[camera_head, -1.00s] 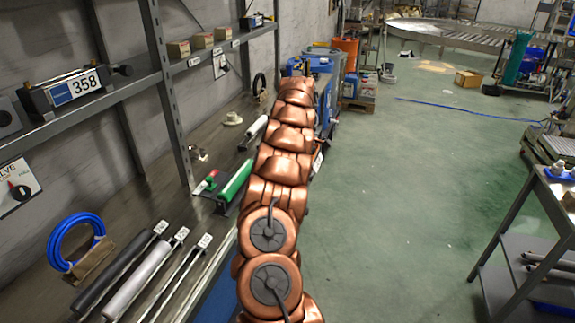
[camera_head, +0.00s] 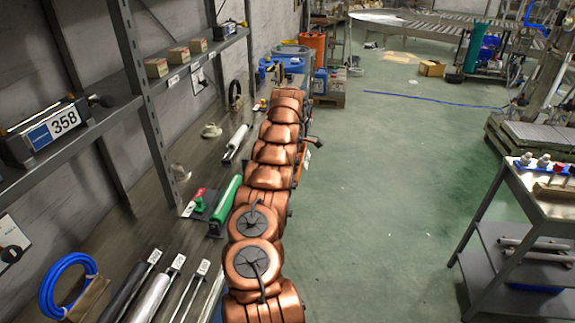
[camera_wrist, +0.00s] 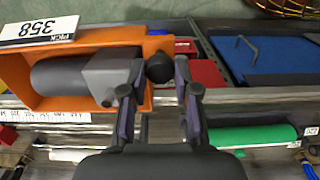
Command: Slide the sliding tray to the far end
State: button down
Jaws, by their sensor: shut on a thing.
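The wrist view shows an orange tray (camera_wrist: 28,84) at the upper left, which I take to be the sliding tray. A dark cylinder with a grey block (camera_wrist: 105,78) lies in it, and a white 358 PICK label (camera_wrist: 38,31) is at its far left. A round black knob (camera_wrist: 160,68) stands at the tray's right end. My gripper (camera_wrist: 159,80) has one finger on each side of this knob and is shut on it. In the head view my copper arm hides the gripper, and only a sliver of orange (camera_head: 299,168) shows beside it.
A blue panel (camera_wrist: 265,60) and red boxes (camera_wrist: 205,72) lie right of the tray. A green roller (camera_wrist: 252,136) is at the lower right. In the head view a wall shelf (camera_head: 100,112) stands left, a metal cart (camera_head: 540,200) right, with open green floor between.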

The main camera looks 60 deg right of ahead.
jog(key=shift+w+d, duration=0.2)
jog(key=shift+w, duration=0.15)
jog(key=c, duration=1.1)
grip_release()
jog(key=shift+o, duration=1.2)
jog(key=shift+s, duration=0.2)
jog(key=shift+a+f, duration=0.1)
jog(key=shift+a, duration=0.05)
